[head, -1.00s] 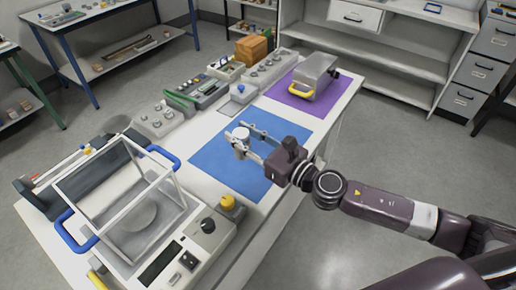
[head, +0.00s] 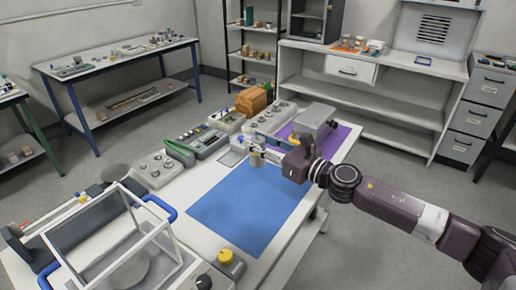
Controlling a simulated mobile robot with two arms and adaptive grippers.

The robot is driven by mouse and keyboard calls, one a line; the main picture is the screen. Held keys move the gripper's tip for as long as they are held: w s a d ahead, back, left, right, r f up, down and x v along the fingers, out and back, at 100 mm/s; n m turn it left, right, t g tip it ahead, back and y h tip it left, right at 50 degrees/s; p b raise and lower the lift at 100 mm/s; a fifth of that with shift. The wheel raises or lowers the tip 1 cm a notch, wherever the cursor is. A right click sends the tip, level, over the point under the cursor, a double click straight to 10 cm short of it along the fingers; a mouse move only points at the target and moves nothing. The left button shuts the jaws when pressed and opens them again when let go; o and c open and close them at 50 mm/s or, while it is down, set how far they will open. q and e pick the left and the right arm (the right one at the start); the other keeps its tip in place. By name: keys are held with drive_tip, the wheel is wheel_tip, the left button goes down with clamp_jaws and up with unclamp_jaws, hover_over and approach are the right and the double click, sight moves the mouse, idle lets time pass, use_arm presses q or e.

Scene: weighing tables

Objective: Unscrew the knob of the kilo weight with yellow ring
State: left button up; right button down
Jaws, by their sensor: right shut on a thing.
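My right gripper (head: 265,149) reaches in from the right. It is shut on a small pale cylindrical weight (head: 257,159), which looks upright between the fingers. The weight appears in front of the far edge of the blue mat (head: 238,210). It seems held above the surface, but the gap beneath it is hard to judge. A yellow ring and the knob cannot be made out clearly at this size. My left gripper is out of view.
A glass-framed balance (head: 110,240) with a blue handle stands front left. A grey case (head: 316,118) sits on the purple mat (head: 342,134). The blue mat is clear.

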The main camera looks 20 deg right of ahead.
drive_tip(key=shift+w+f+b, duration=0.1)
drive_tip(key=shift+f+b, duration=1.45)
drive_tip(key=shift+f, duration=5.8)
drive_tip(key=c, duration=1.9)
unclamp_jaws()
drive_tip(key=shift+f, duration=0.3)
drive_tip(key=o, duration=0.4)
drive_tip(key=shift+r, duration=0.1)
